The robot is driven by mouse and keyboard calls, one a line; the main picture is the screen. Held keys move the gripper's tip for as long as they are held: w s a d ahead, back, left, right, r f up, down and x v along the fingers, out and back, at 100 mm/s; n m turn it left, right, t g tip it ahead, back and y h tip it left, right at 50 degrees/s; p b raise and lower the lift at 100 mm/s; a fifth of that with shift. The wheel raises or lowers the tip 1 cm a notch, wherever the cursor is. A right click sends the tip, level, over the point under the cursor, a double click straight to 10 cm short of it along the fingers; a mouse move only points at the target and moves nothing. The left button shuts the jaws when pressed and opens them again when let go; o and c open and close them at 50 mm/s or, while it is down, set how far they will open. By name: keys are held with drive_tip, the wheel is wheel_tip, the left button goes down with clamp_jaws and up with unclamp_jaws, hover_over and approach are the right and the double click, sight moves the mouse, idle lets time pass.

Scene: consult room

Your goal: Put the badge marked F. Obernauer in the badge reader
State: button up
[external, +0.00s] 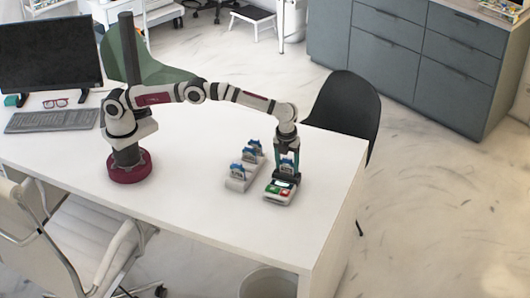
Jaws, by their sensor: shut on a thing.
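My gripper (287,172) points down at the right part of the white desk and is shut on a blue-and-white badge (287,166). The badge is upright between the fingers, directly over the back of the badge reader (277,195). The reader is a small pale device with a dark screen and green and red keys. I cannot tell whether the badge's lower edge is in the reader or just above it. The name on the badge is too small to read. Several similar badges (238,170) stand upright in a pale holder (235,185) left of the reader.
The white desk (190,205) is clear between my base and the holder. A monitor (50,53), keyboard (50,120) and red glasses (55,103) are at the far left. A dark chair (345,110) stands behind the desk's right end, and a white chair (70,235) in front.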

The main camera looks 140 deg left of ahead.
drive_tip(key=shift+f, duration=0.25)
drive_tip(key=o, duration=1.4)
drive_tip(key=shift+r, duration=0.1)
drive_tip(key=shift+r, duration=3.45)
